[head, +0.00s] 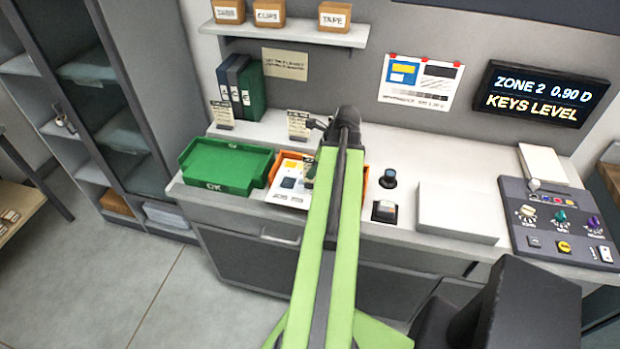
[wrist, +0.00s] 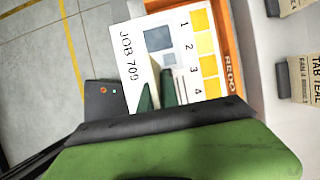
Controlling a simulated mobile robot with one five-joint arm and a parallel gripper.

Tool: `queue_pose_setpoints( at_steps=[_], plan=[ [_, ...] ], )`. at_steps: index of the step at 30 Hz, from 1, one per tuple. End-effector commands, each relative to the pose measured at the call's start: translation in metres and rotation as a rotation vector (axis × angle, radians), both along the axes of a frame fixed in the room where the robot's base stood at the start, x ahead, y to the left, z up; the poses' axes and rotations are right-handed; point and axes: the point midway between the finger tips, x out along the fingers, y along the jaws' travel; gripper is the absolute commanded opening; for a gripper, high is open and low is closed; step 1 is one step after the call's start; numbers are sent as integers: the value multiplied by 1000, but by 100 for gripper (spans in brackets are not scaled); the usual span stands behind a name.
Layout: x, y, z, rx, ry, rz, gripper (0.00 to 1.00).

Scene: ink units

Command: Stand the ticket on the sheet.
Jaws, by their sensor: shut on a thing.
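The white sheet (head: 290,183) lies in the orange REDO tray (head: 364,184) on the counter. In the wrist view the sheet (wrist: 130,38) reads JOB 709 and has blue-grey squares and a numbered column of yellow squares. My gripper (wrist: 157,88) is over the sheet with its fingers nearly together. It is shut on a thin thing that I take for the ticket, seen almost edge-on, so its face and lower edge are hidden. I cannot tell whether it touches the sheet. In the head view my green arm hides much of the tray.
A green OK tray (head: 225,168) stands to the left. Two small cards (head: 222,113) (head: 298,123) stand behind the trays. A black knob (head: 388,178), a button box (head: 384,211), a white block (head: 458,211) and a control panel (head: 562,222) are to the right.

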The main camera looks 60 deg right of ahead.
Motion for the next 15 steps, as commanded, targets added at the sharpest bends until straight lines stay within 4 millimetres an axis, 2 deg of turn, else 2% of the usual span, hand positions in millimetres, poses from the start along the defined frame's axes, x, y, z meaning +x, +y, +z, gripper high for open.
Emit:
queue_pose_setpoints(
  at_steps=[1,2,9,13,15],
  plan=[
    [0,0,-19,0,0,0,0],
    [0,0,-21,0,0,0,0],
    [3,3,-17,0,0,7,0],
    [3,3,-21,0,0,8,0],
    [3,3,-20,0,0,8,12]
  ],
)
